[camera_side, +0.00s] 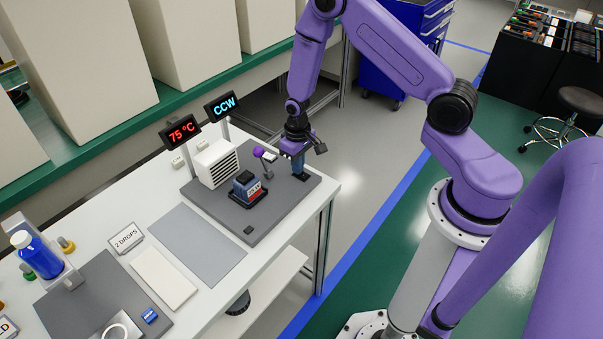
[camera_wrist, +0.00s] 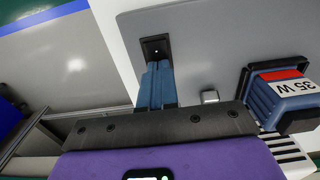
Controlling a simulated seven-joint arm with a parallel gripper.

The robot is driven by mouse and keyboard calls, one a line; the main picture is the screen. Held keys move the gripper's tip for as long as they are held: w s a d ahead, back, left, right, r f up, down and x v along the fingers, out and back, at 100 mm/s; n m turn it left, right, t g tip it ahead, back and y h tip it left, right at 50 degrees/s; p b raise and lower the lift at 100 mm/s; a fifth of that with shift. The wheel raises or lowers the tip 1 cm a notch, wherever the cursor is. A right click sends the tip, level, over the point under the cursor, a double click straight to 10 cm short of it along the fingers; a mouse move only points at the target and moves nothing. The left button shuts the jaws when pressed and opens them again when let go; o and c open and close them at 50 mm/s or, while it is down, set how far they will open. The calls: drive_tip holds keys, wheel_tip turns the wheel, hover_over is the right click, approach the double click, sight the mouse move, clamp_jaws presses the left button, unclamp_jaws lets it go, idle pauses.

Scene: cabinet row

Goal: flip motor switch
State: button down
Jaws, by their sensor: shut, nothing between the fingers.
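My gripper (camera_side: 298,172) is at the right end of the grey mat, pointing down, with its blue fingers together and nothing between them. In the wrist view its fingertips (camera_wrist: 157,68) are close to a small black square base (camera_wrist: 154,47) with a bright dot; I cannot tell whether they touch. The blue motor (camera_side: 248,190) stands on a dark base to the left of my gripper. Its red and white "35 W" label shows in the wrist view (camera_wrist: 290,88). A purple knob (camera_side: 258,152) on a short rod is just left of my gripper.
A white vented box (camera_side: 215,163) stands behind the motor. Displays read "75 °C" (camera_side: 180,132) and "CCW" (camera_side: 223,107). A small grey block (camera_wrist: 210,97) lies between the fingers and motor. The mat's front (camera_side: 270,223) is mostly clear.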

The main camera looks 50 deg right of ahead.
drive_tip(key=shift+r, duration=3.5)
drive_tip(key=s+a+r+n, duration=0.6)
drive_tip(key=s+a+r, duration=0.4)
drive_tip(key=r, duration=0.2)
drive_tip(key=s+r+n, duration=0.3)
drive_tip(key=s, duration=0.6)
drive_tip(key=s+d+r+n, duration=0.1)
drive_tip(key=s+r+n, duration=0.2)
drive_tip(key=s, duration=0.6)
drive_tip(key=shift+r+n, duration=0.3)
drive_tip(key=shift+r, duration=0.4)
